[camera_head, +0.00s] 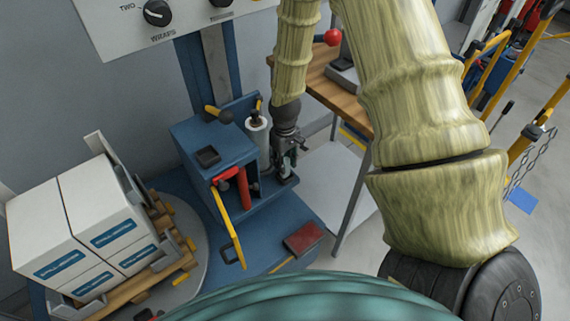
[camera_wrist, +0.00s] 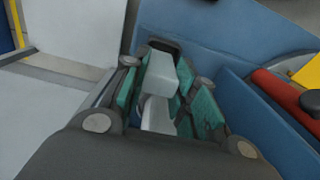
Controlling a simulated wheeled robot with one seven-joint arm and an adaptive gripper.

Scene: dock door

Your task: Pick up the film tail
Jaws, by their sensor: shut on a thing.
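The film tail (camera_wrist: 158,90) is a pale whitish strip between the fingers in the wrist view. My gripper (camera_wrist: 160,108) has teal finger pads on both sides of it and is shut on it. In the head view my gripper (camera_head: 284,172) is low beside the blue wrapper carriage (camera_head: 205,140), to the right of the white film roll (camera_head: 257,137). The tail is too small to make out there, and my gripper and wrist cover part of that side of the carriage.
White cartons (camera_head: 85,215) stand on a wooden pallet on the round turntable (camera_head: 205,262) at the left. A red handle with a yellow bar (camera_head: 232,222) projects from the carriage front. A wooden-topped table (camera_head: 345,100) stands close to the right of my forearm.

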